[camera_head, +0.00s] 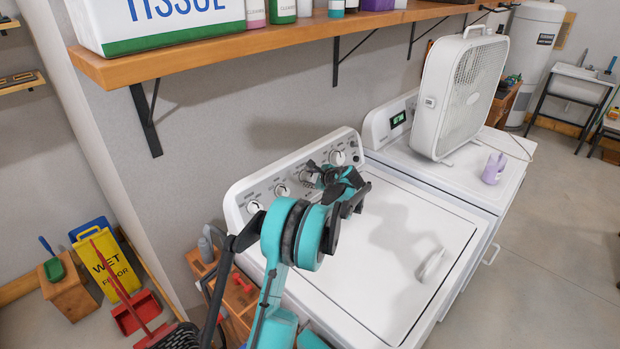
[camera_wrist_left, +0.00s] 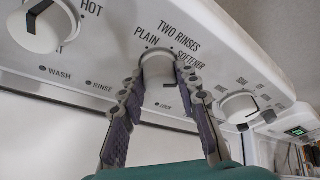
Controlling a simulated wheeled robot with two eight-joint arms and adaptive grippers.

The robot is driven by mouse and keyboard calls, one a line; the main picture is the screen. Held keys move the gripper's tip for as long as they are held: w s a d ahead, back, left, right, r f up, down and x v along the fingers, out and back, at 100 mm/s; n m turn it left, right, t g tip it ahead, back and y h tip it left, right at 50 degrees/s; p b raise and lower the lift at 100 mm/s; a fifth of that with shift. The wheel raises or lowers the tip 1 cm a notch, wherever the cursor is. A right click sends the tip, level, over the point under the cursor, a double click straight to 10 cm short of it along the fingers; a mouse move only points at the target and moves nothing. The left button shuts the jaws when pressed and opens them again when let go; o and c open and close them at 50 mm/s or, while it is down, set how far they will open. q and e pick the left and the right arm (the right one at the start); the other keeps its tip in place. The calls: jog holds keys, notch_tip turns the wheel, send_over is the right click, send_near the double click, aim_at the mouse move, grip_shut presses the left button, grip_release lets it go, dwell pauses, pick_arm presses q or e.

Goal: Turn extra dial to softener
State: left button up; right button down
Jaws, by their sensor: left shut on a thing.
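The extra dial (camera_wrist_left: 158,66) is a round white knob on the washer's sloped control panel. In the left wrist view, PLAIN, TWO RINSES and SOFTENER are printed above it, with SOFTENER at its upper right. My left gripper (camera_wrist_left: 158,80) is shut on this dial, with one dark finger on each side. A short dark mark shows low on the knob; I cannot tell surely where its pointer aims. In the head view my left gripper (camera_head: 314,170) reaches the panel and partly hides the dial. My right gripper is not in view.
Other dials sit close on both sides, one at the left (camera_wrist_left: 38,28) and one at the right (camera_wrist_left: 238,106). The washer lid (camera_head: 400,250) is closed and clear. A wooden shelf (camera_head: 240,40) overhangs the panel. A box fan (camera_head: 470,95) stands on the dryer at right.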

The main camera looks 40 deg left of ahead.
pick_arm(q)
jog(key=o, duration=1.2)
jog(key=shift+c, duration=0.2)
jog(key=shift+d, duration=0.1)
jog(key=v, duration=1.1)
jog(key=shift+d+r, duration=0.25)
jog(key=shift+d, duration=0.05)
jog(key=shift+s+d, duration=0.1)
jog(key=shift+s, duration=0.05)
jog(key=s+d+f+n+t+h, duration=0.1)
jog(key=s+d+n+h, duration=0.4)
jog(key=s+d, duration=1)
jog(key=s+d+f+n+t+h, duration=0.2)
jog(key=s+d+f+n+h, duration=0.2)
jog(key=s+d, duration=1.1)
jog(key=s+n+h+b, duration=0.1)
jog(key=n+h, duration=0.1)
jog(key=shift+d+n, duration=0.35)
jog(key=shift+n, duration=0.05)
